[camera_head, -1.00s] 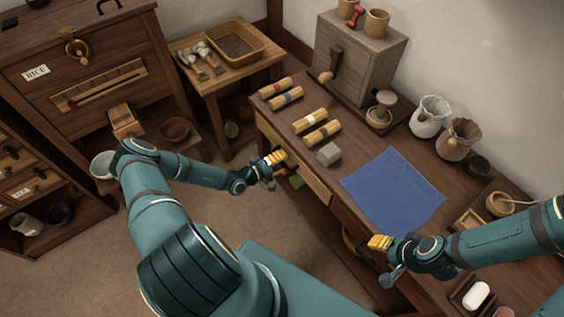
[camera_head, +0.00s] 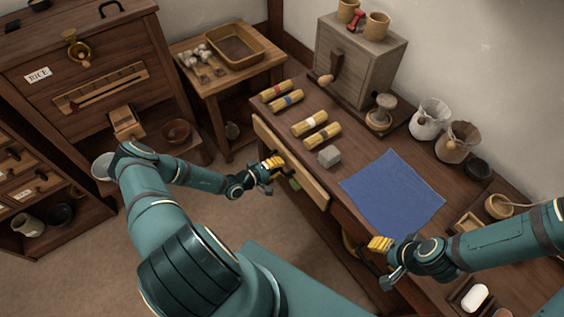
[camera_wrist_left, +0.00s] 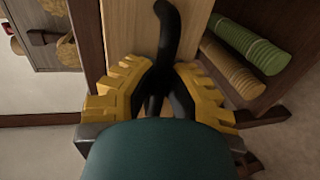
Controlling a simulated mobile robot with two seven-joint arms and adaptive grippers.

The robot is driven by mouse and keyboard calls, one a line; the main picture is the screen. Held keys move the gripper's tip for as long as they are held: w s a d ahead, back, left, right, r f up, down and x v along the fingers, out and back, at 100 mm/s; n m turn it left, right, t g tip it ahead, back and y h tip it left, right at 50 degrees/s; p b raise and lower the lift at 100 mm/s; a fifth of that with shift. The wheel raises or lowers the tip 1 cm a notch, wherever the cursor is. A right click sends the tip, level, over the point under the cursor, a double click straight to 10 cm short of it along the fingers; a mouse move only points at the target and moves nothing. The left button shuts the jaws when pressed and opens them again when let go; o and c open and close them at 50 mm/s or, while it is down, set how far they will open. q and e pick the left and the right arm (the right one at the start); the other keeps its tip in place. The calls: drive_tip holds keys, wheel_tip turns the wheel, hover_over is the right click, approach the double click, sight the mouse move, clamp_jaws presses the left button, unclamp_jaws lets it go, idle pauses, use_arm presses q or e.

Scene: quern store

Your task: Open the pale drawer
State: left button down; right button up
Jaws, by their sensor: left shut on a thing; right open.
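The pale drawer (camera_head: 306,181) is in the front of the dark wooden workbench (camera_head: 345,205). Its front stands a little out from the bench. In the left wrist view the pale drawer front (camera_wrist_left: 128,32) fills the upper middle, with a dark curved handle (camera_wrist_left: 168,35) on it. My left gripper (camera_head: 272,164) is at the drawer front, its yellow fingers (camera_wrist_left: 158,92) shut around the handle. The fingers partly hide the handle. My right gripper (camera_head: 381,248) is open and empty by the bench's front edge, near the blue cloth.
A grey cabinet (camera_head: 358,62) stands at the back. Green and tan rolls (camera_wrist_left: 248,45) lie beside the drawer in the wrist view. Floor left of the drawer is clear.

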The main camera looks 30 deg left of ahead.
use_arm(q)
drive_tip(key=f+p+v, duration=0.2)
drive_tip(key=v, duration=0.8)
drive_tip(key=f+p+v, duration=0.2)
drive_tip(key=v, duration=0.9)
drive_tip(key=shift+s+a+f, duration=0.25)
drive_tip(key=shift+s+a, duration=0.1)
drive_tip(key=shift+s, duration=0.1)
drive_tip(key=c, duration=1)
unclamp_jaws()
drive_tip(key=v, duration=1.2)
drive_tip(key=shift+a, duration=0.1)
